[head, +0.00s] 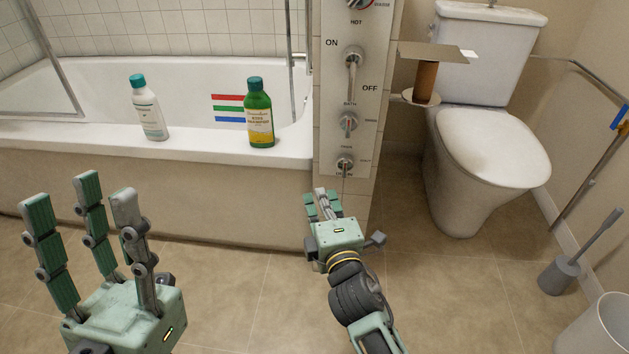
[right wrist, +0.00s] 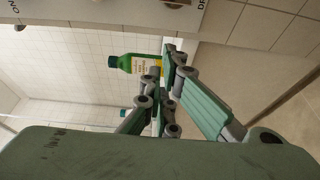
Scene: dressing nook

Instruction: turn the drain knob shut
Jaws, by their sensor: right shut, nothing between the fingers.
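A wall panel (head: 329,143) carries several controls. Its lowest small metal knob (head: 345,163) seems to be the drain knob; its lettering is too small to read surely. My right gripper (head: 323,198) is below and slightly left of this knob, fingers pointing up toward the panel, apart from the knob as far as I can see. Its fingers are closed together with nothing between them; they also show in the right wrist view (right wrist: 166,85). My left gripper (head: 95,205) is open and empty at the lower left, in front of the tub.
Above the lowest knob are another knob (head: 348,123) and a lever (head: 352,65). A white bottle (head: 149,112) and a green bottle (head: 259,117) stand on the bathtub rim (head: 205,148). A toilet (head: 487,150) stands right. The floor between is clear.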

